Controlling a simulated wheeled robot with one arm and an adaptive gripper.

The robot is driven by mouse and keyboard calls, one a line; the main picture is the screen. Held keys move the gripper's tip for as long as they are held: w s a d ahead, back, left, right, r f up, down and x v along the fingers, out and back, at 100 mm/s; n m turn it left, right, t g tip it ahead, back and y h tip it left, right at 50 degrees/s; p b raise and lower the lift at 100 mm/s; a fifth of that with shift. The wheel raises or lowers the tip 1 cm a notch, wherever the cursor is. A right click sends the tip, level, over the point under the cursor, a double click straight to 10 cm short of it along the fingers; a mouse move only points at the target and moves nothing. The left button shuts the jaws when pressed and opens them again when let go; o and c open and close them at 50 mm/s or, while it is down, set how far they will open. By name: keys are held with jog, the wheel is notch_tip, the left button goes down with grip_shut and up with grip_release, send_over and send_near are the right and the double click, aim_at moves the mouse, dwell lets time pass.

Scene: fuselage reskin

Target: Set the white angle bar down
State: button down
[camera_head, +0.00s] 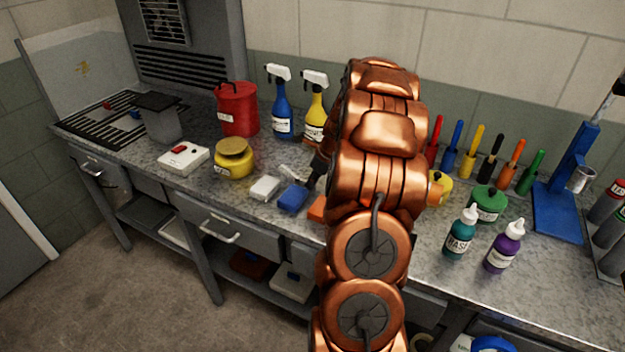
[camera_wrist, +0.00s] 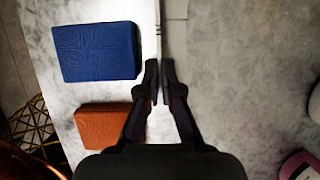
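My gripper (camera_wrist: 160,68) is low over the counter, its two dark fingers nearly together with a thin pale edge between them. That edge belongs to the white angle bar (camera_wrist: 174,10), a pale strip that runs from the fingertips to the top of the wrist view. In the head view the bar (camera_head: 290,171) is a short whitish piece beside my gripper (camera_head: 312,183), mostly behind the blue block. I cannot tell whether the bar touches the counter.
On the counter (camera_head: 215,190), a blue block (camera_wrist: 97,52), an orange block (camera_wrist: 105,124) and a white block (camera_head: 265,188) lie close to the left of my fingers. A yellow pot (camera_head: 234,160) and spray bottles (camera_head: 282,108) stand nearby. Counter right of the fingers is clear.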

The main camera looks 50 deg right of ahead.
jog(key=c, duration=1.8)
grip_release()
jog(key=shift+f, duration=0.2)
jog(key=shift+c, duration=0.2)
jog(key=shift+o, duration=1.2)
jog(key=b+v, duration=0.2)
jog(key=v, duration=1)
jog(key=shift+r+b, duration=0.2)
jog(key=shift+b, duration=0.15)
